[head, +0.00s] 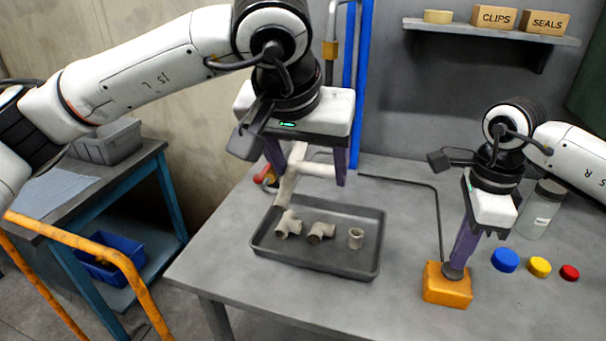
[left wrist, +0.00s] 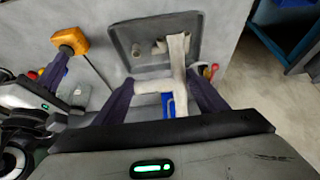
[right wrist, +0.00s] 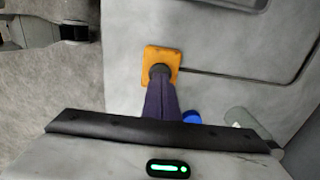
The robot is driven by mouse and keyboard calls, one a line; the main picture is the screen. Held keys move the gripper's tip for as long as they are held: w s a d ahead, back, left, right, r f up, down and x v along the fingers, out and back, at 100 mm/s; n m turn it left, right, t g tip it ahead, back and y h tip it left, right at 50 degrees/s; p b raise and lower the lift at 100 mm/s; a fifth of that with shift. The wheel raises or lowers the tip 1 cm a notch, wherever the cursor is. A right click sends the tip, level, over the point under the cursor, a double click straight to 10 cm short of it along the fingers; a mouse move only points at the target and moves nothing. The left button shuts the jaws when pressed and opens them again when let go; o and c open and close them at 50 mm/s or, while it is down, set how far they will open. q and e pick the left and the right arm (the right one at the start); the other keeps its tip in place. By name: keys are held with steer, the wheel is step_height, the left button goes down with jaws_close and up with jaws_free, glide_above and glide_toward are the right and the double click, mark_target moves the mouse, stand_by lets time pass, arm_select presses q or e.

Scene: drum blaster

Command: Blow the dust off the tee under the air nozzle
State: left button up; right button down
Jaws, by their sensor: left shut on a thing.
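My left gripper (head: 315,180) is shut on a large pale tee (head: 286,188) and holds it above the grey tray. The tee also shows between the fingers in the left wrist view (left wrist: 177,70), one arm reaching out over the tray. A grey pipe with a brass fitting (head: 330,50) hangs at the back beside a blue post; its lower end is hidden behind my left arm, so I cannot make out the nozzle tip. My right gripper (head: 455,265) has its fingers together, pointing down onto the dark knob of an orange box (head: 447,290). The knob shows in the right wrist view (right wrist: 160,70).
The tray (head: 330,267) holds several small beige fittings. Blue (head: 505,260), yellow (head: 539,267) and red (head: 569,272) caps lie right of the orange box. A clear bottle (head: 540,210) stands behind them. A dark line (head: 437,215) runs along the table from the box.

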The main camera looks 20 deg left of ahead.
arm_select(q)
steer(key=w, duration=0.9)
stand_by(0.3)
steer(key=shift+s, duration=0.1)
arm_select(e)
steer(key=shift+f, duration=1.05)
stand_by(2.9)
steer(key=shift+r, duration=0.1)
stand_by(0.3)
steer(key=shift+r, duration=3.45)
